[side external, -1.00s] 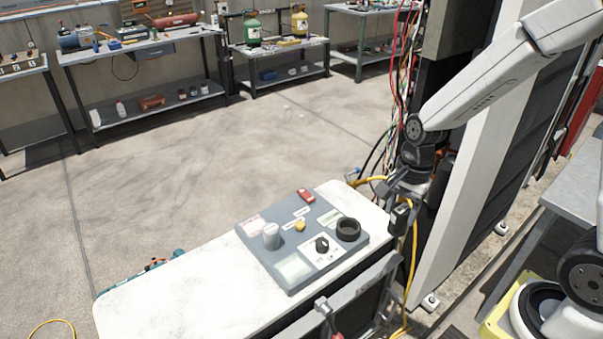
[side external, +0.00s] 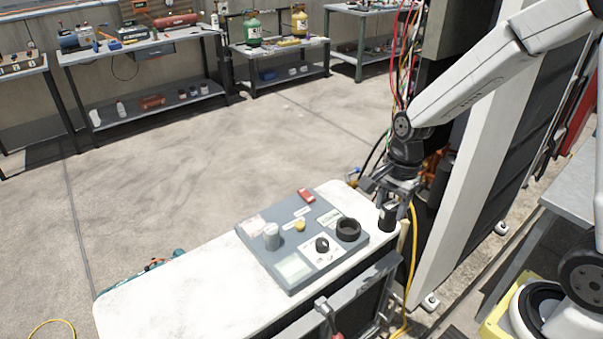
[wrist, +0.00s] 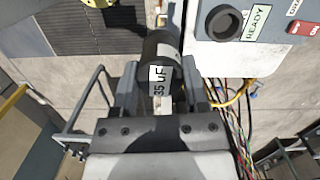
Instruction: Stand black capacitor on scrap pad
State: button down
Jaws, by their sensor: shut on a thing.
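The black capacitor (side external: 388,218) is a dark cylinder with a white label reading "35 uF" in the wrist view (wrist: 158,48). My gripper (side external: 389,198) is shut on it, with a finger on each side in the wrist view (wrist: 160,88). The capacitor hangs roughly upright at the right end of the white bench top (side external: 180,285); I cannot tell whether it touches the surface. I cannot read which marked area is the scrap pad; a pale pad (side external: 294,267) lies at the front of the grey board and another pale patch (side external: 254,226) at its back left.
Yellow cable (side external: 412,260) and wires hang at the right.

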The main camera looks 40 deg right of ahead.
jog(key=w+a+m+t, duration=0.1)
jog(key=w+a+m, duration=0.7)
jog(key=w+a, duration=0.5)
jog(key=shift+w+a, duration=0.35)
jog(key=shift+w, duration=0.85)
send_over(255, 226)
notch_tip(255, 226, down, 9)
jog(key=shift+s, duration=0.25)
jog(key=shift+f, duration=0.1)
jog(key=shift+w+f, duration=0.3)
jog(key=shift+f, duration=1.55)
